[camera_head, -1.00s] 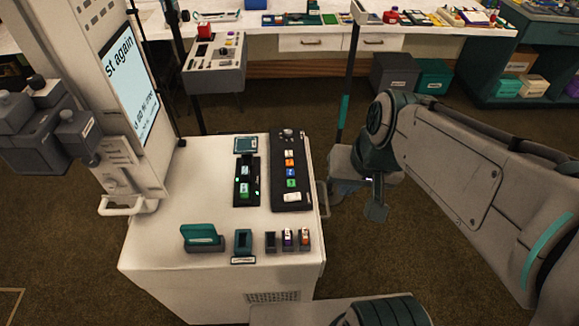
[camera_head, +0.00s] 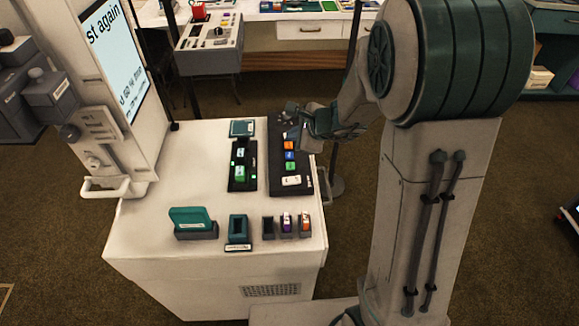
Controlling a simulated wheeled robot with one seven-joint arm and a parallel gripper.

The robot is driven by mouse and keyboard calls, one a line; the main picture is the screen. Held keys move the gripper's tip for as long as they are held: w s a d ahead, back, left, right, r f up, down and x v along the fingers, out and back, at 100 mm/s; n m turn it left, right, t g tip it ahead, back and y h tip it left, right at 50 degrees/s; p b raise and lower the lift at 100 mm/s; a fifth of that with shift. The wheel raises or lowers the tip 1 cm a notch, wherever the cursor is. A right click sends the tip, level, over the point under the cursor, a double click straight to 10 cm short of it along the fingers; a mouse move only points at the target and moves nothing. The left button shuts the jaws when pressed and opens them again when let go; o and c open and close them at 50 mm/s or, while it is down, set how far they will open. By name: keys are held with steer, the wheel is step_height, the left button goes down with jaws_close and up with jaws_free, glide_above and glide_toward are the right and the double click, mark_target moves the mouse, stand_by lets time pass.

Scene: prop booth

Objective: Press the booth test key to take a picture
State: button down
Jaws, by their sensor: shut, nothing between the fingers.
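The booth cabinet (camera_head: 150,230) has a light top. On it lies a long black key panel (camera_head: 275,185) with an orange key (camera_head: 289,145), a blue key (camera_head: 289,156), a green key (camera_head: 290,168) and a white key (camera_head: 291,181). A second black panel (camera_head: 243,183) to its left carries green keys. The labels are too small to read, so I cannot tell which is the test key. My gripper (camera_head: 293,132) is shut and empty over the upper end of the long panel, hiding part of it. I cannot tell whether it touches anything.
A tilted screen (camera_head: 115,60) showing "st again" stands at the left. A teal holder (camera_head: 238,228) and small slotted blocks (camera_head: 286,224) line the front of the top. A grey control box (camera_head: 210,45) stands behind.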

stand_by(0.3)
steer(key=b, duration=0.6)
glide_above(294, 167)
step_height(294, 167, down, 7)
steer(key=shift+f, duration=0.2)
steer(key=shift+a+f+b, duration=0.1)
steer(key=shift+f+b, duration=0.55)
steer(key=shift+b, duration=0.3)
steer(key=shift+f, duration=0.1)
stand_by(0.8)
steer(key=shift+f+b, duration=0.3)
steer(key=shift+b, duration=0.3)
steer(key=shift+f+b, duration=0.4)
steer(key=shift+b, duration=0.1)
stand_by(0.4)
steer(key=shift+r, duration=0.1)
steer(key=shift+r+p, duration=0.6)
steer(key=shift+r, duration=0.15)
